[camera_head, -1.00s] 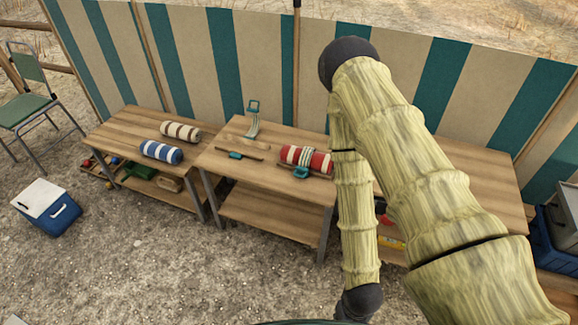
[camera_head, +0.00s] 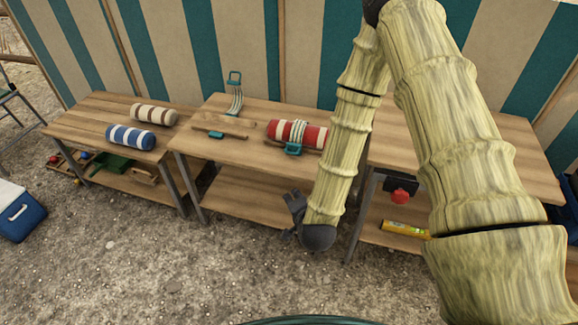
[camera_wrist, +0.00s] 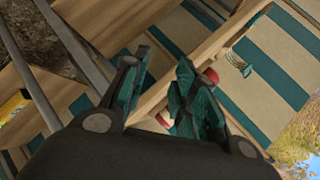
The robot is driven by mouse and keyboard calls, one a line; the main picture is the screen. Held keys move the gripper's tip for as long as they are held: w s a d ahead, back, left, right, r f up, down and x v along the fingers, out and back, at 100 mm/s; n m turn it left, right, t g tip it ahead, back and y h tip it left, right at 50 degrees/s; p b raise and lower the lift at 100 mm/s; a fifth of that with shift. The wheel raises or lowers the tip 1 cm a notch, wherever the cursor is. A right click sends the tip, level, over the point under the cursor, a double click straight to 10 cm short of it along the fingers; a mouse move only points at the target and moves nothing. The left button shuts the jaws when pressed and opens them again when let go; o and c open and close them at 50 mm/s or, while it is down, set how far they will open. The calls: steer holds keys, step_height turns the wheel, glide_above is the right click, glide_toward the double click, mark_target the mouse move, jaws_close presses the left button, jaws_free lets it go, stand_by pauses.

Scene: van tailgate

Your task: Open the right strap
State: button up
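The right strap (camera_head: 299,129) is pale with stripes and lies around a red and white striped roll (camera_head: 278,129) on the middle table. Its teal buckle (camera_head: 293,149) sits at the roll's front side. The left strap (camera_head: 235,100) stands up loose at the table's back, its teal buckle end raised; another teal piece (camera_head: 215,134) lies on a wooden board near it. My gripper (camera_head: 291,206) is below and in front of the tabletop, apart from the strap. In the wrist view my gripper's teal fingers (camera_wrist: 163,80) are spread and empty, partly hiding the roll (camera_wrist: 211,76).
A blue and white roll (camera_head: 131,136) and a beige and white roll (camera_head: 154,114) lie on the left table. A right table (camera_head: 480,165) has a yellow item (camera_head: 404,229) on its shelf. A striped cloth wall stands behind. A cooler (camera_head: 18,212) is at far left.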

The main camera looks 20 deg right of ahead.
steer(key=w+d+r+m+t+h+b, duration=0.2)
steer(key=w+r+m+t+b, duration=0.25)
steer(key=w+m, duration=0.2)
steer(key=b, duration=0.2)
glide_toward(297, 135)
steer(key=w+a+f, duration=0.1)
steer(key=w+f, duration=0.2)
steer(key=w+a+f, duration=0.1)
steer(key=shift+w+a+f, duration=0.2)
steer(key=shift+w+a, duration=0.15)
steer(key=shift+c, duration=0.2)
jaws_close()
